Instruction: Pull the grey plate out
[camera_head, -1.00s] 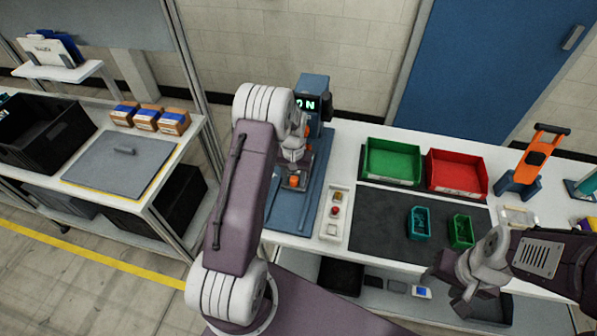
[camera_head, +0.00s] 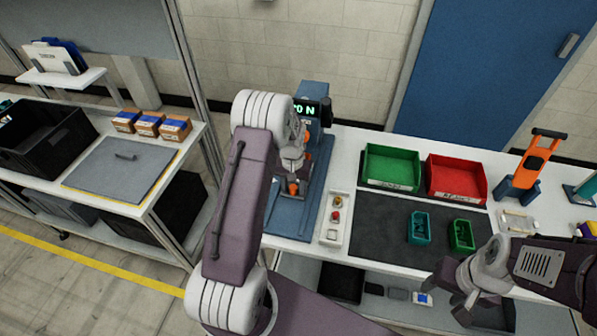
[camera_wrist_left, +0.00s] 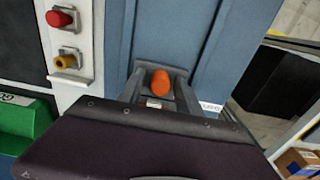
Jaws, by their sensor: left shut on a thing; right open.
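My left gripper (camera_head: 292,185) is shut on an orange knob (camera_wrist_left: 161,82) over a blue fixture bed (camera_head: 290,222) on the white bench. In the left wrist view the knob stands between the two fingers. The grey plate under the knob is mostly hidden by my left gripper and arm, so I cannot tell how far it sits out. My right gripper (camera_head: 457,296) is open and empty near the bench's front edge, at the lower right.
A control box with red and yellow buttons (camera_head: 335,215) stands right of the fixture. A dark mat (camera_head: 375,225) holds teal and green small bins. Green (camera_head: 390,167) and red (camera_head: 456,180) trays stand behind it. A grey panel with a handle (camera_head: 120,170) lies on the left shelf.

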